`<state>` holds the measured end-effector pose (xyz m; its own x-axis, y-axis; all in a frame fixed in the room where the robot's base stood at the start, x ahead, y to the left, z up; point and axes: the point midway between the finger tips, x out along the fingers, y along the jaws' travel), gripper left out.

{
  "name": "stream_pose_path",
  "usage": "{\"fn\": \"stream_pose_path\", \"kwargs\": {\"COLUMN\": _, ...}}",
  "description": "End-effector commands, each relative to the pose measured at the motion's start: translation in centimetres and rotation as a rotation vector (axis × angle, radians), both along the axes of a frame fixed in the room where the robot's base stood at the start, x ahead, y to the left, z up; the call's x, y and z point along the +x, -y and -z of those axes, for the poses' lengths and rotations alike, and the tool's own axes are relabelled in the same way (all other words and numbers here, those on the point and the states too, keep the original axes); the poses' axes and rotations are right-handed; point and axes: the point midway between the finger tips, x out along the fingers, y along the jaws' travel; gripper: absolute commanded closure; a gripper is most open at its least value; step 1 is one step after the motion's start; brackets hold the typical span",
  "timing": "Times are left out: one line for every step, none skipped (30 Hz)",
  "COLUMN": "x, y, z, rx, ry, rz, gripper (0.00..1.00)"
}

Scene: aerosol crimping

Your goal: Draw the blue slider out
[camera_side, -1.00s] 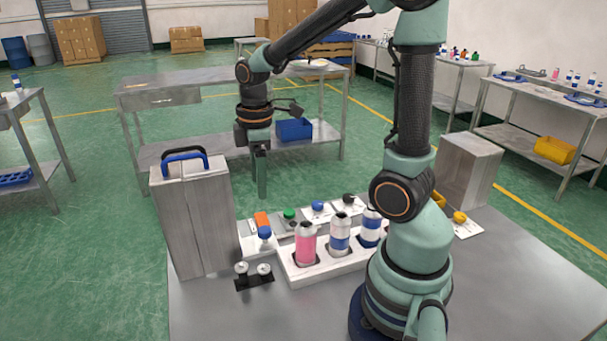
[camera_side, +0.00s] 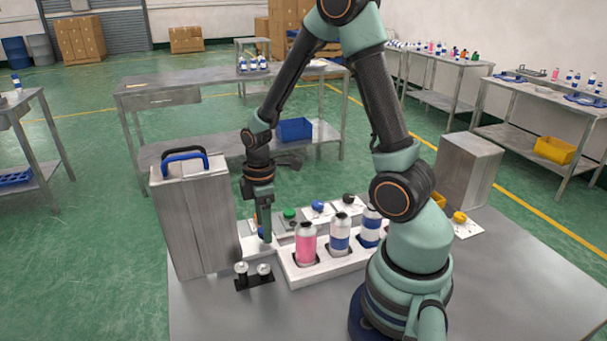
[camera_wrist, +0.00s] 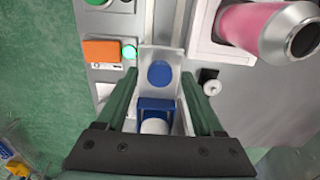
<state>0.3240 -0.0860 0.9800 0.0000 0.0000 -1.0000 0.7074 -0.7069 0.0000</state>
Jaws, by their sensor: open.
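In the wrist view, a blue block (camera_wrist: 156,104) with a white round part in it lies between my two green fingers. I take the blue block and disc as the slider, though I cannot tell which part is which. My gripper (camera_wrist: 159,88) is open, one finger on each side, with no clear contact. In the side view, my gripper (camera_side: 266,238) is low beside the tall metal box (camera_side: 192,220) and hides most of the blue part.
A pink can (camera_side: 306,243) stands in a white rack (camera_side: 300,277) close to the right.

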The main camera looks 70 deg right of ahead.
Motion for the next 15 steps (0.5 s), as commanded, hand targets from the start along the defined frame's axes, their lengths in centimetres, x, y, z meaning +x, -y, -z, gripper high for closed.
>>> {"fn": "stream_pose_path", "kwargs": {"x": -0.04, "y": -0.01, "z": 0.23, "rx": 0.000, "ry": -0.001, "rz": 0.000, "gripper": 0.31}}
{"fn": "stream_pose_path", "kwargs": {"x": -0.04, "y": -0.01, "z": 0.31, "rx": 0.000, "ry": -0.001, "rz": 0.000, "gripper": 0.31}}
{"fn": "stream_pose_path", "kwargs": {"x": -0.04, "y": -0.01, "z": 0.38, "rx": 0.000, "ry": -0.001, "rz": 0.000, "gripper": 0.31}}
{"fn": "stream_pose_path", "kwargs": {"x": -0.04, "y": -0.01, "z": 0.41, "rx": 0.000, "ry": -0.001, "rz": 0.000, "gripper": 0.31}}
{"fn": "stream_pose_path", "kwargs": {"x": -0.04, "y": -0.01, "z": 0.42, "rx": 0.000, "ry": -0.001, "rz": 0.000, "gripper": 0.31}}
{"fn": "stream_pose_path", "kwargs": {"x": -0.04, "y": -0.01, "z": 0.42, "rx": 0.001, "ry": -0.001, "rz": 0.000, "gripper": 0.31}}
{"fn": "stream_pose_path", "kwargs": {"x": -0.03, "y": -0.01, "z": 0.41, "rx": 0.001, "ry": -0.001, "rz": 0.000, "gripper": 0.31}}
{"fn": "stream_pose_path", "kwargs": {"x": -0.02, "y": -0.01, "z": 0.41, "rx": 0.001, "ry": -0.001, "rz": 0.000, "gripper": 0.31}}
{"fn": "stream_pose_path", "kwargs": {"x": -0.02, "y": -0.01, "z": 0.40, "rx": 0.000, "ry": 0.000, "rz": 0.000, "gripper": 0.31}}
{"fn": "stream_pose_path", "kwargs": {"x": -0.02, "y": -0.01, "z": 0.40, "rx": 0.000, "ry": 0.000, "rz": 0.000, "gripper": 0.31}}
{"fn": "stream_pose_path", "kwargs": {"x": -0.02, "y": -0.01, "z": 0.39, "rx": 0.000, "ry": 0.000, "rz": 0.000, "gripper": 0.39}}
{"fn": "stream_pose_path", "kwargs": {"x": -0.02, "y": -0.01, "z": 0.39, "rx": 0.000, "ry": 0.000, "rz": 0.000, "gripper": 0.54}}
{"fn": "stream_pose_path", "kwargs": {"x": -0.02, "y": -0.01, "z": 0.38, "rx": 0.000, "ry": 0.000, "rz": 0.000, "gripper": 0.65}}
{"fn": "stream_pose_path", "kwargs": {"x": -0.02, "y": -0.01, "z": 0.38, "rx": 0.000, "ry": 0.000, "rz": 0.000, "gripper": 0.77}}
{"fn": "stream_pose_path", "kwargs": {"x": -0.02, "y": -0.01, "z": 0.38, "rx": 0.000, "ry": 0.000, "rz": 0.000, "gripper": 0.92}}
